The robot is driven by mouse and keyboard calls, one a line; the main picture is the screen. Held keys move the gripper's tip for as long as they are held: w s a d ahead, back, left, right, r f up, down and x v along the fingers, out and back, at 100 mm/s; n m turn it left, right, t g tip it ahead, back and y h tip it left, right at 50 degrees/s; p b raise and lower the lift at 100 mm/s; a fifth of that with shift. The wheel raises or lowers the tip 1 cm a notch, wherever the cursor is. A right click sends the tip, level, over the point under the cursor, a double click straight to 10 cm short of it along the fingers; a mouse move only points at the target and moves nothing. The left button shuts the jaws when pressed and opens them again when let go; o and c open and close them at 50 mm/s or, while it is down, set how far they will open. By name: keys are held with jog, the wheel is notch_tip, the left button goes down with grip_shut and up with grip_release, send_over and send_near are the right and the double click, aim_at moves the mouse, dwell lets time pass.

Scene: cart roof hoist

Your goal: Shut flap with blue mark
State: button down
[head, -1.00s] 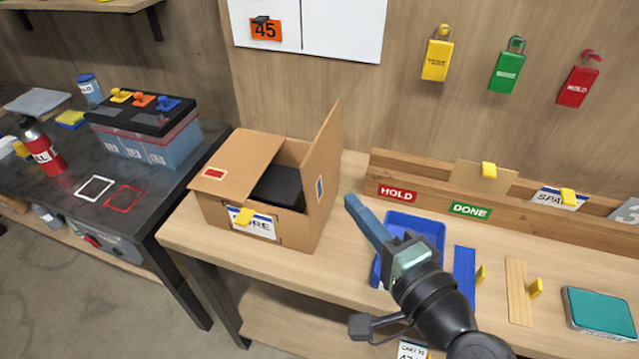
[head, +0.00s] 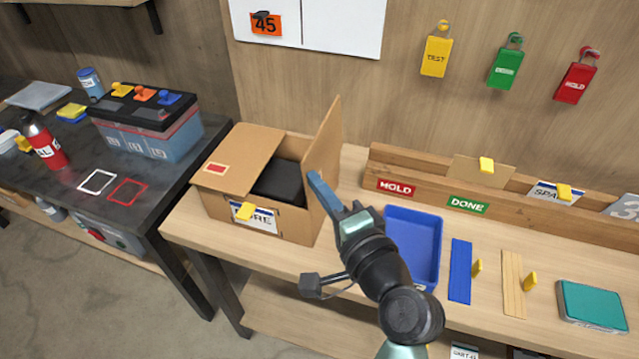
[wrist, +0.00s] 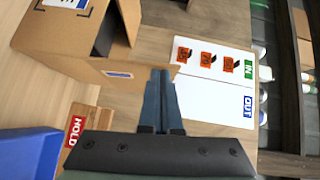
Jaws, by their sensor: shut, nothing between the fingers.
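The cardboard box (head: 290,228) stands on the wooden bench with a dark item (head: 280,182) inside. Its right flap (head: 325,142) stands up, leaning slightly outward. In the wrist view the blue mark (wrist: 118,74) shows on this flap (wrist: 96,70); in the head view my gripper hides the mark. The left flap (head: 236,160) with a red mark (head: 216,168) lies over the left part of the opening. My gripper (head: 314,176) is shut and empty, its tips at the right flap's outer side. I cannot tell whether they touch it.
A blue tray (head: 425,225) lies right of the box, near my arm. A wooden rack (head: 480,208) with HOLD and DONE labels runs along the wall. A dark table with a battery (head: 150,125) stands left.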

jog(key=shift+a+r+n+g+p, duration=0.15)
jog(key=shift+a+n+g+p, duration=0.2)
jog(key=shift+p, duration=0.35)
jog(key=shift+w+a, duration=0.1)
jog(key=w+a+f+n+g+h+p, duration=0.3)
jog(key=a+f+n+g+h+p, duration=0.3)
jog(key=a+h+p, duration=0.3)
jog(key=shift+w+a+f+n+h+p, duration=0.4)
jog(key=shift+a+f+p, duration=0.4)
jog(key=shift+a+p, duration=0.25)
jog(key=shift+a, duration=0.1)
jog(key=shift+s+f, duration=0.1)
